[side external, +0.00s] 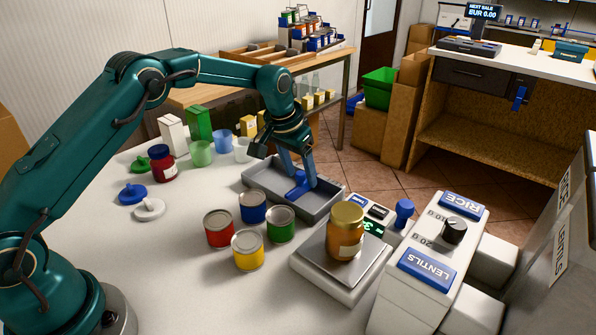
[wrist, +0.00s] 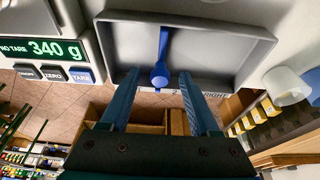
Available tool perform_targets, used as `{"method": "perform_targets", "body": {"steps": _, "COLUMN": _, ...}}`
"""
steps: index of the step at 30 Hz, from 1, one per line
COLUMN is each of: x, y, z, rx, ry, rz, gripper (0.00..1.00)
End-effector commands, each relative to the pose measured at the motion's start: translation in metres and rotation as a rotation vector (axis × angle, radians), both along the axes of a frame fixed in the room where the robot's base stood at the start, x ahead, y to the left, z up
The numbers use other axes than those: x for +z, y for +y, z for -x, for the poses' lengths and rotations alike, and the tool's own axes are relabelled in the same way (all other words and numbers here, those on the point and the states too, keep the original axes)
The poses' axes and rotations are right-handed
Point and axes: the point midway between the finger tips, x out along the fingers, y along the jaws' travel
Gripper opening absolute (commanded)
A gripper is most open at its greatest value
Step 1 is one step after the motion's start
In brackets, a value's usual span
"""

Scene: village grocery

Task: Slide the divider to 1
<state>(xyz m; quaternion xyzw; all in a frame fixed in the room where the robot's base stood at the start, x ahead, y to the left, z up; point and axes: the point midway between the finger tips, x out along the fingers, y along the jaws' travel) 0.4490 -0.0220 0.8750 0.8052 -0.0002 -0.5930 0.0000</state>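The divider appears to be the blue piece (side external: 299,186) in the grey tray (side external: 262,194). In the wrist view it is a narrow blue upright with a rounded end (wrist: 160,77), near the middle of the tray (wrist: 220,38). My gripper (side external: 296,172) points down over the tray. In the wrist view its fingers (wrist: 158,78) are spread, one on each side of the blue piece, with gaps on both sides.
A scale (side external: 331,285) beside the tray carries an amber jar (side external: 345,235); its display (wrist: 40,49) reads 340 g. Several cans stand in front of the tray, including a green one (side external: 280,224). A rice and lentils dispenser (side external: 435,245) stands right. Cups and boxes stand behind.

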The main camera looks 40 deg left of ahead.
Motion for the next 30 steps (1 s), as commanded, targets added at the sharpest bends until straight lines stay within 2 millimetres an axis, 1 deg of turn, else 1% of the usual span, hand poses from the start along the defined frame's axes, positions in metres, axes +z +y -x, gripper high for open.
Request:
{"method": "perform_targets", "body": {"steps": 5, "x": 0.006, "y": 0.0, "z": 0.0, "rx": 0.0, "ry": -0.001, "rz": 0.0, "gripper": 0.62}}
{"method": "perform_targets", "body": {"steps": 24, "x": 0.065, "y": 0.0, "z": -0.001, "rx": 0.0, "ry": -0.001, "rz": 0.0, "gripper": 0.62}}
{"method": "perform_targets", "body": {"steps": 30, "x": 0.07, "y": 0.0, "z": 0.0, "rx": 0.0, "ry": 0.002, "rz": 0.0, "gripper": 0.62}}
